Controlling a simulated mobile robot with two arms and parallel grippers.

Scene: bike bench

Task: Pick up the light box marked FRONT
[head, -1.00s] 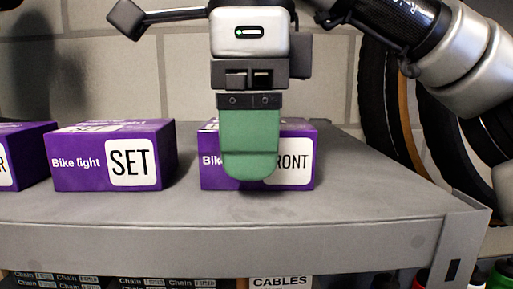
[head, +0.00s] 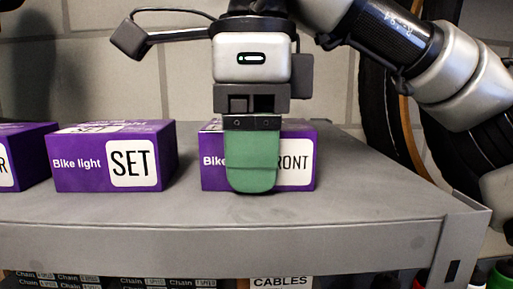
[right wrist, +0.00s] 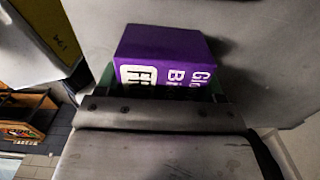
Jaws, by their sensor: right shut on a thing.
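The purple bike light box marked FRONT (head: 299,165) stands upright on the grey shelf, at the right end of the row. My right gripper (head: 252,170) is over it, with one green finger against its front face, covering part of the lettering. The right gripper is shut on this box, and the box still rests on the shelf. In the right wrist view the box (right wrist: 165,48) sits at the gripper, with green finger edges showing beside it. The far finger is hidden in the head view. My left gripper is not in view.
A purple box marked SET (head: 110,160) stands to the left with a gap. Another purple box (head: 28,150) is cut off at the left edge. The grey shelf (head: 380,205) is clear to the right. Bike tyres (head: 376,110) hang behind at the right.

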